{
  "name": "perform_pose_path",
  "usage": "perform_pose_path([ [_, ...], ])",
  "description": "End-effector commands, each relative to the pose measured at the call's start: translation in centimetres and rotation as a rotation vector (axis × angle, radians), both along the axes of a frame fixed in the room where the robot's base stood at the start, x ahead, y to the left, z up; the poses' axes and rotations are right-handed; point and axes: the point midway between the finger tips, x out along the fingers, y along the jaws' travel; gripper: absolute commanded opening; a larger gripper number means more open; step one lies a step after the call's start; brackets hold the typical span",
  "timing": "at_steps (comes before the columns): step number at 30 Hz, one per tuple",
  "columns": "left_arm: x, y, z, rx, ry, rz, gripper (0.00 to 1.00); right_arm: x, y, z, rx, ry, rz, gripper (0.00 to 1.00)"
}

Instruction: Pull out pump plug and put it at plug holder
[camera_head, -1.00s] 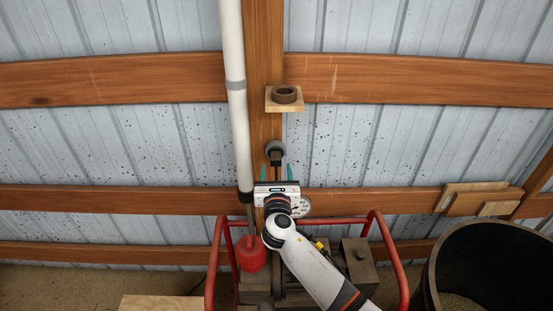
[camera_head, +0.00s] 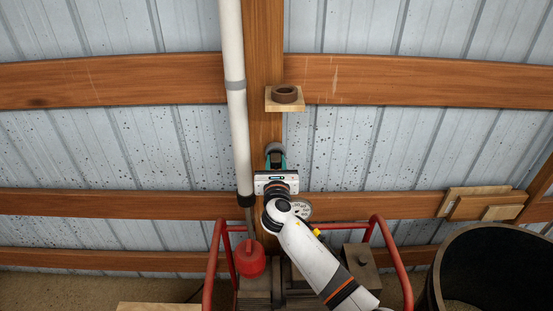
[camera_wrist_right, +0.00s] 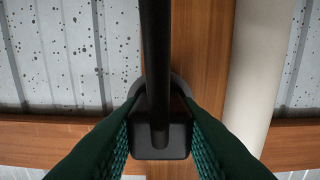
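The pump plug (camera_head: 275,148) is a dark grey piece with a rounded top, at the wooden post above the pump. In the right wrist view it is a dark block (camera_wrist_right: 160,153) with a black rod running up across the picture. My right gripper (camera_head: 276,162) is around it, its green fingers pressed against both sides of the block in the wrist view. The gripper body hides the plug's lower part in the head view. The plug holder (camera_head: 286,95) is a brown ring on a small wooden shelf, higher on the post. My left gripper is out of view.
A white pipe (camera_head: 238,120) runs close to the left of the plug. Below are a red tubular frame (camera_head: 212,262), a red cap (camera_head: 250,260) and a round gauge (camera_head: 302,209). A black bin (camera_head: 432,285) stands at lower right. The space between plug and shelf looks clear.

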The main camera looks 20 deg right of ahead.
Motion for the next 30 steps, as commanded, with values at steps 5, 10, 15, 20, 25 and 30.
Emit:
perform_pose_path([
  [5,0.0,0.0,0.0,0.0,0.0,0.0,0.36,0.0,0.0,0.0,0.0,0.0,0.0,0.0],
  [10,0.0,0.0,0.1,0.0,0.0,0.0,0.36,-0.1,0.0,0.0,0.0,0.0,0.0,0.0],
  [15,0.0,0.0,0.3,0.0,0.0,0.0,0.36,-0.3,0.1,0.0,0.0,0.001,0.0,0.0],
  [20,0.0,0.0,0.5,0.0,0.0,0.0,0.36,-0.6,0.2,0.0,0.001,0.001,0.0,0.0],
  [25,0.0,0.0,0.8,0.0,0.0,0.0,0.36,-1.0,0.3,0.0,0.001,0.002,0.0,0.0],
  [30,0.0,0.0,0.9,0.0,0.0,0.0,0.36,-1.2,0.3,-0.1,-0.001,0.001,0.0,0.0],
])
